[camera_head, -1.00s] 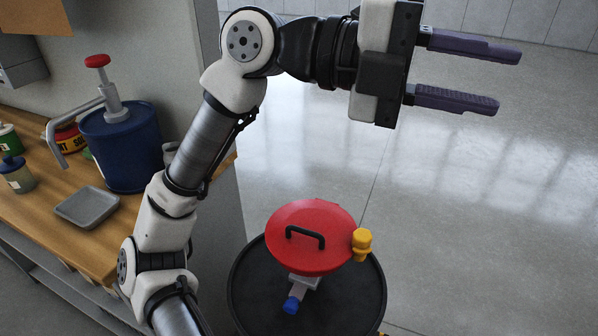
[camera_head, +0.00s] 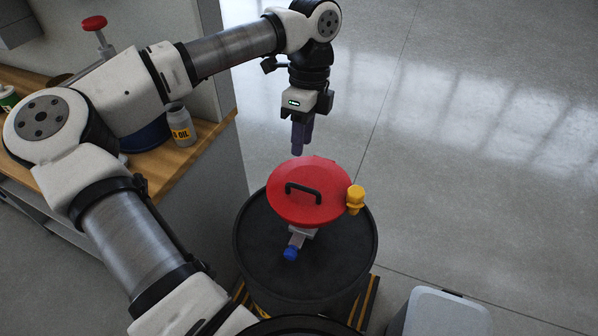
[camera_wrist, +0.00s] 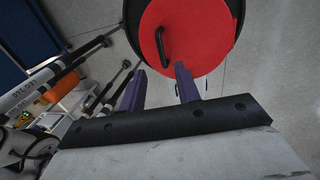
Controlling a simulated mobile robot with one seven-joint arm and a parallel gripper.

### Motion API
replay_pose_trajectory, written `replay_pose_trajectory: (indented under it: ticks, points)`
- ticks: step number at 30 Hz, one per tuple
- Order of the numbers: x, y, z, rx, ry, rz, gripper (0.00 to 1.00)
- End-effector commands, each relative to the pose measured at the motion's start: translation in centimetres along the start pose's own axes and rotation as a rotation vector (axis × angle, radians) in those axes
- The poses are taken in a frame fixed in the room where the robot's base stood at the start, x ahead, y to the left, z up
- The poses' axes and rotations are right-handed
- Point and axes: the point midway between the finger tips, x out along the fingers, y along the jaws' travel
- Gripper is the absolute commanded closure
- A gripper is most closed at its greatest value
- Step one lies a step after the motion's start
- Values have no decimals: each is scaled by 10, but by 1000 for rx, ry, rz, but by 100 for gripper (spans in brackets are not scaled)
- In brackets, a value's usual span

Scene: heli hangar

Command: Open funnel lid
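The red round funnel lid (camera_head: 318,207) lies closed over the funnel on top of a black drum (camera_head: 262,262). A black arched handle (camera_head: 303,191) stands on the lid, and a yellow fitting (camera_head: 355,199) sits at its right edge. My gripper (camera_head: 299,149) points down just behind the lid and above it, not touching the handle. In the wrist view its two purple fingers (camera_wrist: 157,80) are spread apart with nothing between them. The lid (camera_wrist: 190,45) and handle (camera_wrist: 162,48) show beyond the fingertips there. The funnel body is mostly hidden under the lid.
A blue-tipped valve (camera_head: 291,253) sticks out on the drum's near side. A wooden workbench (camera_head: 205,140) with a bottle labelled oil (camera_head: 180,125) is at left. A grey bin (camera_head: 445,314) stands at lower right. The floor to the right is clear.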

Motion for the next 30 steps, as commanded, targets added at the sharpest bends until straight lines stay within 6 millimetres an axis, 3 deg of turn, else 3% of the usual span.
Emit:
replay_pose_trajectory:
  ticks: [9, 15, 27, 30]
  points:
    - [65, 1, -2, 4, 6, 1, 67]
    - [90, 0, -2, 3, 5, -2, 67]
    - [99, 0, -2, 3, 3, -2, 67]
    - [98, 0, -2, 3, 3, -2, 81]
